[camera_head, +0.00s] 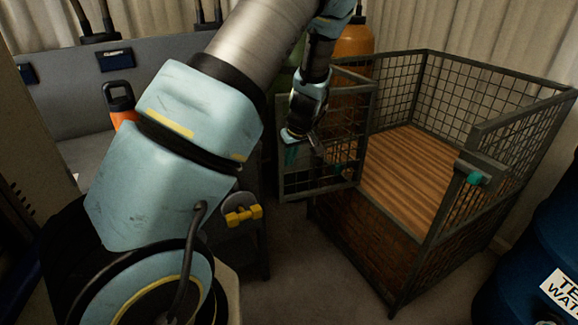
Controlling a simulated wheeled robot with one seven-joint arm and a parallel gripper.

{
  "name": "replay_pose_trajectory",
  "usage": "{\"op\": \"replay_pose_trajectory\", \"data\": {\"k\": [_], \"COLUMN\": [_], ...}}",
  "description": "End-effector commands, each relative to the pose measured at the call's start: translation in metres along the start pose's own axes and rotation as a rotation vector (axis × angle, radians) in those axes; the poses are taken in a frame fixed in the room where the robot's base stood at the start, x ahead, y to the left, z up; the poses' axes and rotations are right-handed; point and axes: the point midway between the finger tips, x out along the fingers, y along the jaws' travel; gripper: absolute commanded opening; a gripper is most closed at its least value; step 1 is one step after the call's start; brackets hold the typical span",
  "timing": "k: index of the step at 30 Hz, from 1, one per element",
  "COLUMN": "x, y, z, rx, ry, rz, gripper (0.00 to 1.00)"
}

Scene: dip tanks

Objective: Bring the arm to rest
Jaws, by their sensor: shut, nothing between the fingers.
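My arm, light blue with black joints, fills the left and middle of the head view, reaching up and then bending down to the right. My gripper (304,145) hangs at the middle, small and dark, with its fingers shut and nothing seen between them. It is in front of, or close to, the mesh gate (320,180) of a cage; I cannot tell whether it touches it. A teal piece (291,154) shows just beside the fingertips.
The mesh cage (440,232) with an empty wooden floor stands at the right. Orange cylinder (354,40) stands behind it, a blue drum (540,255) at the lower right. An orange container (121,105) is on the left, partly behind my arm. Grey floor (300,270) is clear in front.

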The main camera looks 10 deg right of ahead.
Motion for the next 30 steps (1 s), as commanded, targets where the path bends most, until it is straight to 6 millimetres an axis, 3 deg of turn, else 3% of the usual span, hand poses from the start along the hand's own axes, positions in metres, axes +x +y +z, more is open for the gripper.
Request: {"op": "replay_pose_trajectory", "data": {"k": [9,16,23,30], "x": [-0.048,-0.062,-0.087,-0.133], "y": [-0.002,-0.017,-0.096,-0.179], "z": [0.0,-0.002,0.001,0.022], "rx": [0.002,0.004,0.066,0.212], "ry": [0.001,-0.022,-0.144,-0.225], "rz": [0.003,-0.001,0.017,0.078], "gripper": [0.0,0.0,0.0,0.0]}}
